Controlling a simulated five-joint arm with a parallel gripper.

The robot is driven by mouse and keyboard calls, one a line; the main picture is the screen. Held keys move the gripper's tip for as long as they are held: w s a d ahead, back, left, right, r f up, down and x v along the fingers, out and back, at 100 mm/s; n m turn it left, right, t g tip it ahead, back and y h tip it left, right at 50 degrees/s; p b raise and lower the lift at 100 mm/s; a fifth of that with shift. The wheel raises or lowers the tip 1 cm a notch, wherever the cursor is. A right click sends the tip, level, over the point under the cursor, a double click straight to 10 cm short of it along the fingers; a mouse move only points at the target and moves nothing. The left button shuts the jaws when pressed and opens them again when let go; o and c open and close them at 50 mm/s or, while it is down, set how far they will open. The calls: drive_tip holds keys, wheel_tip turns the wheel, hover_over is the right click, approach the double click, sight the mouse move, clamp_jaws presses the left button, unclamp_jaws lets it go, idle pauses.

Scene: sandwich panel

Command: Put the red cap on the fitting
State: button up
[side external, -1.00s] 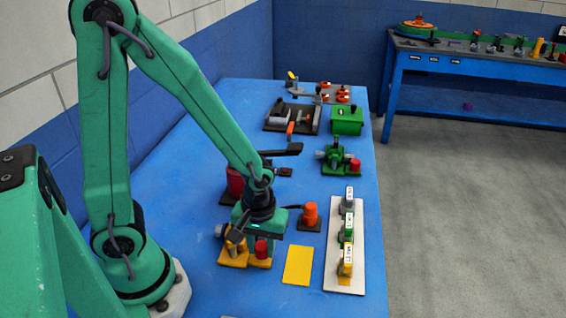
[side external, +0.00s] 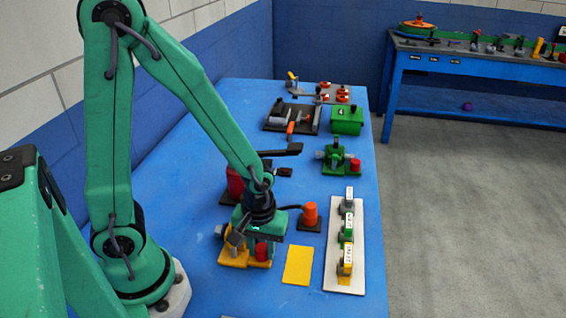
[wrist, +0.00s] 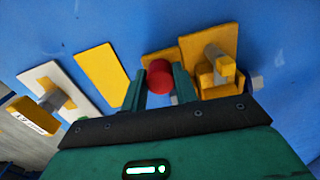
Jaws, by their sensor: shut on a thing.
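The red cap (side external: 262,252) is between the fingers of my gripper (side external: 263,245), which is shut on it. In the wrist view the red cap (wrist: 159,76) shows its round top between the two green fingers. It is over a small yellow pad (wrist: 153,58); I cannot tell whether it touches the pad. Beside it, a yellow base carries a fitting with a grey end (wrist: 218,64). In the side external view this fitting (side external: 234,240) is just left of my gripper and partly covered by it.
A flat yellow plate (side external: 298,265) lies to the right. Beyond it is a white board (side external: 336,284) with several labelled pieces. An orange cylinder (side external: 310,213) on a dark base stands close behind. A green fixture (side external: 338,157) with another red piece is farther back. Bare blue table lies in front.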

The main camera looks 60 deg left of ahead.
sight(261, 248)
drive_tip(key=o, duration=1.4)
drive_tip(key=shift+r, duration=0.15)
drive_tip(key=shift+r, duration=3.6)
